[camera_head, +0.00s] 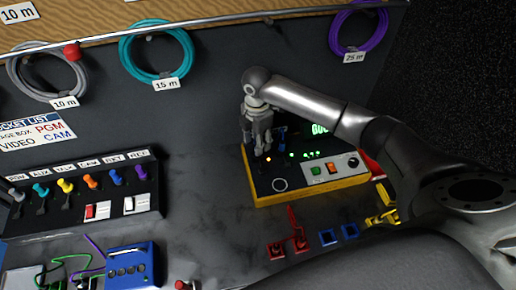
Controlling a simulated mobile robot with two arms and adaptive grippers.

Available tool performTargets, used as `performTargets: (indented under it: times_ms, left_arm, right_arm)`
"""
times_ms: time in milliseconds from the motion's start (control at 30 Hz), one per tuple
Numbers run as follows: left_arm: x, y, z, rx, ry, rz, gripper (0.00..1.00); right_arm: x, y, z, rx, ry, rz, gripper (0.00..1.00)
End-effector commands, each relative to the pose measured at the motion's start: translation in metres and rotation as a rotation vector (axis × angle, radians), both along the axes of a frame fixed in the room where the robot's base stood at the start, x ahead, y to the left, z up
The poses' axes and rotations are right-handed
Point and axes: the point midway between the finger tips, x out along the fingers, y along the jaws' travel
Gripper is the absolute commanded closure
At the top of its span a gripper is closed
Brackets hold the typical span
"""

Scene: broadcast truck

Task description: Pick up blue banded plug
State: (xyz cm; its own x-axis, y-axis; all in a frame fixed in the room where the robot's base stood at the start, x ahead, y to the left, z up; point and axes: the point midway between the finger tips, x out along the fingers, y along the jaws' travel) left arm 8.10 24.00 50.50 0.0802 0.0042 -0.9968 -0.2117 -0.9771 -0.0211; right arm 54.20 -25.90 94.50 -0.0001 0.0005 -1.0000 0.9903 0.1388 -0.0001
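My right gripper (263,151) reaches in from the right and points down over the left part of a black tester box with yellow edges (310,190). A small blue part (282,134) shows right beside the gripper, partly hidden; I cannot tell whether it is the blue banded plug or whether the fingers hold it. The gap between the fingers is too small to read. Another blue plug (115,179) stands in the socket panel (80,213) at left, in a row with teal, yellow, orange and purple ones. My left gripper is not in view.
Coiled cables hang on the back wall: grey (12,66), teal (124,56) and purple (334,42). Red pieces (299,243), blue square pieces (327,238) and yellow pieces (374,220) lie in front of the tester box. A blue box (132,266) stands at front left. The middle counter is clear.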

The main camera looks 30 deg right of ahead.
Motion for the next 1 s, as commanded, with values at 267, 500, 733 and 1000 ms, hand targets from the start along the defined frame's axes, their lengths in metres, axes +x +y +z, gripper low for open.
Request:
performTargets:
  times_ms: [267, 500, 733, 1000]
  left_arm:
    - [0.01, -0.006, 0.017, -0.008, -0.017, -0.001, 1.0]
    - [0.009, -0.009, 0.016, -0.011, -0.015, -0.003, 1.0]
    - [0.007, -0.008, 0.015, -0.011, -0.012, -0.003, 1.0]
    - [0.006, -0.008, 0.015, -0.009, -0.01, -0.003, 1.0]
  right_arm:
    - [-0.001, -0.002, -0.035, 0.0, 0.002, -0.001, 0.57]
    - [-0.001, -0.002, -0.039, 0.0, 0.001, 0.001, 0.57]
    - [-0.001, -0.002, -0.039, -0.001, 0.001, 0.0, 0.83]
    - [-0.001, -0.002, -0.039, -0.001, 0.0, 0.0, 1.0]
